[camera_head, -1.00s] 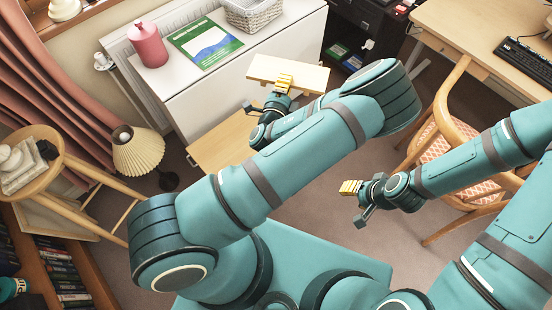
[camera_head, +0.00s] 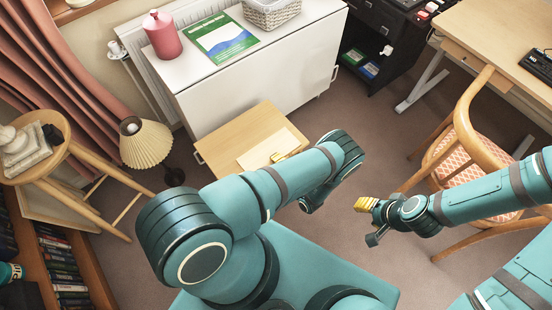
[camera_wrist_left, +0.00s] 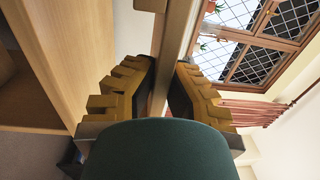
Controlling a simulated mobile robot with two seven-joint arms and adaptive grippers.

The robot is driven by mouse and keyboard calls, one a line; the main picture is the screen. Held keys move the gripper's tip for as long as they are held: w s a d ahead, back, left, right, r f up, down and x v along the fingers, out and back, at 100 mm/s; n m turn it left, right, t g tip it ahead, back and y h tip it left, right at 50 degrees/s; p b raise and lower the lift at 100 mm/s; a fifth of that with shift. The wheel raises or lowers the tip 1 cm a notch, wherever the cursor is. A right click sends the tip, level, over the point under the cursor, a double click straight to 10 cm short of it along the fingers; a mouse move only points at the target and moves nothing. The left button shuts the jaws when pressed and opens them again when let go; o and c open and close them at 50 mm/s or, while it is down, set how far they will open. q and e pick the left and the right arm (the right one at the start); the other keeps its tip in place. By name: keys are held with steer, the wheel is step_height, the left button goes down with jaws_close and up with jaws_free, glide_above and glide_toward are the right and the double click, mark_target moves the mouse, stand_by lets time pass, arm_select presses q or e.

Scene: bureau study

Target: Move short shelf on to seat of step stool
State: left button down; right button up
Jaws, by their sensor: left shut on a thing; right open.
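The short shelf is a pale wooden board (camera_head: 262,152) over the top of the light wood step stool (camera_head: 240,134), in front of the white cabinet. I cannot tell from the head view whether the board touches the seat. My left gripper (camera_head: 286,155) is shut on the board's near right part; my own arm hides most of the hand. In the left wrist view, the board's edge (camera_wrist_left: 178,40) runs between the yellow fingers (camera_wrist_left: 168,88), and a broad wooden surface (camera_wrist_left: 75,50) lies to the left. My right gripper (camera_head: 366,204) is open and empty over the floor.
The white cabinet (camera_head: 262,80) behind carries a pink bottle (camera_head: 162,36), a green book (camera_head: 222,38) and a basket (camera_head: 272,10). A lamp (camera_head: 146,143) and round stool (camera_head: 52,160) stand left. A chair (camera_head: 462,140) and desk (camera_head: 505,45) stand right.

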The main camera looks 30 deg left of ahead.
arm_select(q)
step_height(320, 180, down, 8)
steer(key=b, duration=0.3)
arm_select(e)
steer(key=shift+w+f, duration=0.2)
steer(key=shift+f, duration=0.7)
steer(key=shift+w+f, duration=0.15)
steer(key=shift+f, duration=0.7)
arm_select(q)
steer(key=c, duration=1.3)
jaws_free()
steer(key=shift+c, duration=0.2)
steer(key=shift+d, duration=0.1)
arm_select(e)
steer(key=shift+d, duration=0.2)
